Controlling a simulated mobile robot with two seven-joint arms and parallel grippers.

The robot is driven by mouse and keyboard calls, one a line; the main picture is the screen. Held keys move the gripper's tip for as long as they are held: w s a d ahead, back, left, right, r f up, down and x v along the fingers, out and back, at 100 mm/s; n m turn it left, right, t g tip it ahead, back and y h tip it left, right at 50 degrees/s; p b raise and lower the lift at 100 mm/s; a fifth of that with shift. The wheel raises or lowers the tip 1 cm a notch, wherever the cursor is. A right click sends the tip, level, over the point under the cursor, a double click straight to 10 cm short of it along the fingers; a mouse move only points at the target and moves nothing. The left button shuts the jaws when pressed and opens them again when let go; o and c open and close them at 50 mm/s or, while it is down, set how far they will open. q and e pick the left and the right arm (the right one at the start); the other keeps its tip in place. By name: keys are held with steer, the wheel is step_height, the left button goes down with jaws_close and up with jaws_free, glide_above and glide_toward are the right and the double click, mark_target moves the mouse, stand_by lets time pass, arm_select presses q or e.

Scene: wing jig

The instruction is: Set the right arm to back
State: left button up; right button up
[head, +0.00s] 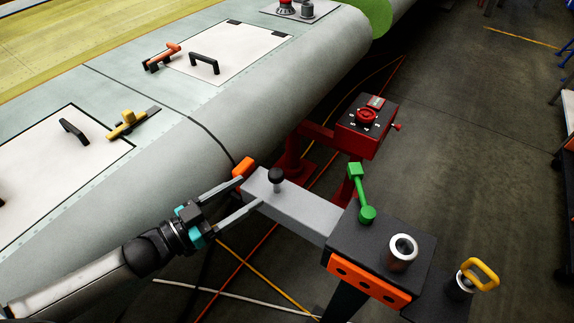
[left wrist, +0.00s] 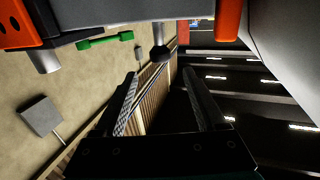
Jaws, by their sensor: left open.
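A grey jig arm (head: 305,212) reaches from a dark fixture block toward the wing's front edge, with an orange pad (head: 243,167) at its end. A black knob (head: 276,177) stands on it near that end. My left gripper (head: 252,192) is open and empty, its fingers pointing at the knob from the wing side. In the left wrist view the knob (left wrist: 160,53) lies just beyond and between the fingertips, not gripped. The grey arm (left wrist: 115,30) and orange pad (left wrist: 229,18) cross the top there. My right gripper is not in view.
The fixture block (head: 385,236) bears a green lever (head: 361,195), a silver socket (head: 403,248) and an orange plate (head: 368,284). A yellow-handled pin (head: 480,272) stands to its right. A red box with dial (head: 366,120) is behind. The wing (head: 215,125) fills the left.

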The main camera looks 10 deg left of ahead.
arm_select(q)
glide_above(287, 184)
steer(key=shift+w, duration=0.1)
stand_by(0.5)
steer(key=shift+c, duration=0.3)
jaws_close()
stand_by(1.0)
